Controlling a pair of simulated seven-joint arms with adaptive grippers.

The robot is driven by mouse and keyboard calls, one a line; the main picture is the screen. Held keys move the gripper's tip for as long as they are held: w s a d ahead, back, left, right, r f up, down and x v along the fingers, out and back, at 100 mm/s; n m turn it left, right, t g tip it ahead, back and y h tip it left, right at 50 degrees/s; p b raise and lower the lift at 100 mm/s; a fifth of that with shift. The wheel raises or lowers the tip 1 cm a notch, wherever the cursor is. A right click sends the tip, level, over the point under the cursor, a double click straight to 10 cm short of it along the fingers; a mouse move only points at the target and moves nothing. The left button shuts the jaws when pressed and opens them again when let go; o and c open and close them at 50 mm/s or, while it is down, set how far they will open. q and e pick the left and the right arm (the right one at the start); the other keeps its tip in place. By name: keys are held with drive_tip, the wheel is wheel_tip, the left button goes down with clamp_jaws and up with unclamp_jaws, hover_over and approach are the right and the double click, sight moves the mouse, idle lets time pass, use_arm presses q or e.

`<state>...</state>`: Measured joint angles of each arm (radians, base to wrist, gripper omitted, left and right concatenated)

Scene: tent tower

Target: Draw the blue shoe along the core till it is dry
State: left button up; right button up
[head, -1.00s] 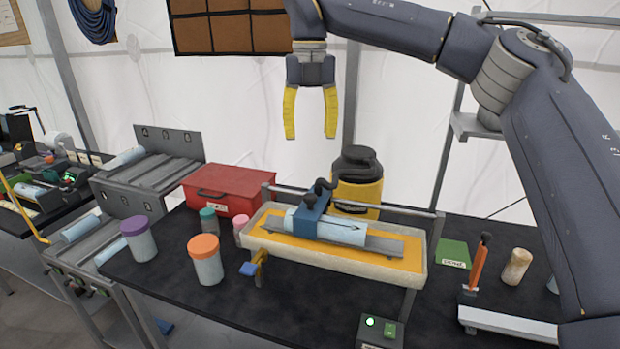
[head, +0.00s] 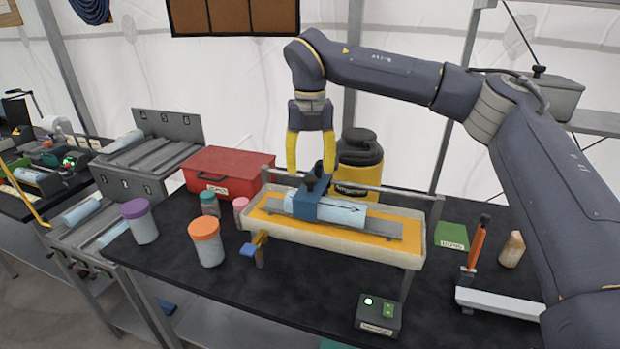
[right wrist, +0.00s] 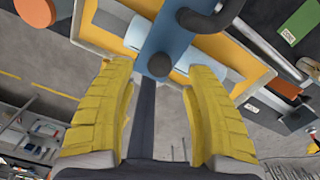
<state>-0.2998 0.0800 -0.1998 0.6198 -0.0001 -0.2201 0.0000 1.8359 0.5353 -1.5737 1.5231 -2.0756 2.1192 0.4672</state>
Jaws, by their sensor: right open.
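The blue shoe (head: 305,208), with a dark knob and handle on top, sits across the pale core (head: 345,213) near its left part. The core lies on a grey rail in a cream tray (head: 340,243) with a yellow inside. My right gripper (head: 311,168) is open and points down just above the shoe, its yellow fingers either side of the knob's height. In the right wrist view, the shoe (right wrist: 168,35) and its knob lie between and beyond the open fingers; nothing is held. My left gripper is out of view.
An orange-lidded jar (head: 207,243) and a purple-lidded jar (head: 141,222) stand left of the tray. A yellow and black canister (head: 358,165) stands behind it. A red box (head: 226,170) is at back left. A control box (head: 379,314) sits in front, with clear black tabletop to its left.

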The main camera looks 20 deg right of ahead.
sight(310, 177)
drive_tip(key=shift+f, duration=1.8)
drive_tip(key=shift+c, duration=0.5)
clamp_jaws()
